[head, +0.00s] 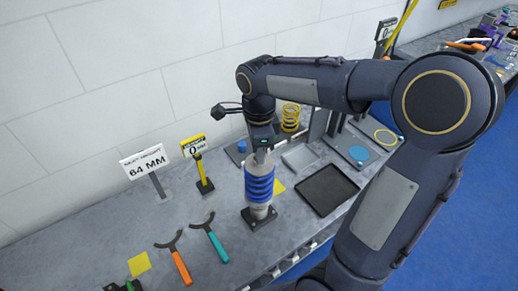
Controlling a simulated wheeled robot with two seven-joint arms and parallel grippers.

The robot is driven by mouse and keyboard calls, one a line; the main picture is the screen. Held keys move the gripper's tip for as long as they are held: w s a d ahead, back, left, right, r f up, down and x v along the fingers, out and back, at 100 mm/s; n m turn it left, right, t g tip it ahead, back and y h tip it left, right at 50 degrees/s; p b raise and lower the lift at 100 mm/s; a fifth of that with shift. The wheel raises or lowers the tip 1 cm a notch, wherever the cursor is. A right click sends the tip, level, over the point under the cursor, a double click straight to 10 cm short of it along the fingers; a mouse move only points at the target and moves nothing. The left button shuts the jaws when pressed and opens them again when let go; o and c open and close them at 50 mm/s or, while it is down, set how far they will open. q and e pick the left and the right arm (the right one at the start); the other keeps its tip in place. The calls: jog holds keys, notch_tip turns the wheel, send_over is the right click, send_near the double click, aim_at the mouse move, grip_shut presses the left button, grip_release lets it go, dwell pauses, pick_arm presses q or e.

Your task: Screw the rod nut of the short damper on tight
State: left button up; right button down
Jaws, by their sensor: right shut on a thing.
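The short damper (260,186) stands upright in a dark base (258,219) on the bench, with a blue coil spring around its pale grey body. My right gripper (262,152) points down at the top of the damper and is shut on the small part there, the rod nut by its place. The fingers and my wrist hide most of the nut and the rod end, so the thread and any gap under the nut cannot be seen. My left gripper is not in view.
A "64 MM" sign (143,161) and a yellow gauge (194,146) stand left of the damper. Orange-handled (180,266) and teal-handled (216,243) spanners lie in front. A black tray (327,190) lies right, a yellow spring (290,117) behind. My right arm crosses over the bench's right side.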

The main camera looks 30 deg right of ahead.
jog(key=shift+w+r, duration=0.1)
jog(key=shift+r, duration=0.05)
jog(key=m, duration=0.5)
jog(key=shift+r+m, duration=0.1)
jog(key=shift+m, duration=0.3)
jog(key=m, duration=0.3)
jog(key=shift+r+p, duration=0.1)
jog(key=shift+p, duration=0.2)
jog(key=shift+m, duration=0.9)
jog(key=c, duration=1.5)
grip_release()
jog(key=o, duration=0.3)
jog(key=shift+f, duration=0.25)
jog(key=shift+o, duration=0.2)
jog(key=shift+r, duration=0.1)
